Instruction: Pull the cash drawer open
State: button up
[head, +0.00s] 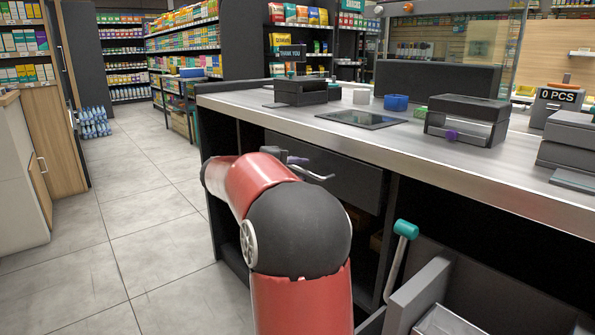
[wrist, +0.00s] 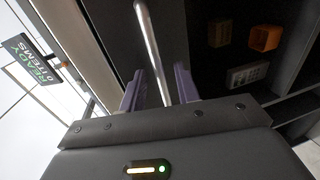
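The cash drawer (head: 345,178) is a dark front under the counter top; it looks about flush with the counter, though my arm hides part of it. Its silver bar handle (head: 320,177) sticks out beside my gripper (head: 297,161). In the wrist view the handle (wrist: 150,45) runs lengthwise between the two purple fingers of my gripper (wrist: 159,88). The fingers are open, with a visible gap on each side of the bar. I see no clear contact.
The counter top (head: 430,165) bears a dark printer-like box (head: 467,118), a flat tablet (head: 361,119) and a blue tub (head: 396,102). A teal-knobbed lever (head: 405,230) and a grey open box (head: 420,296) stand at lower right. The tiled floor (head: 130,215) at left is clear.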

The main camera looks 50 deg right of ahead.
jog(key=shift+d, duration=0.1)
grip_shut()
dwell(0.4)
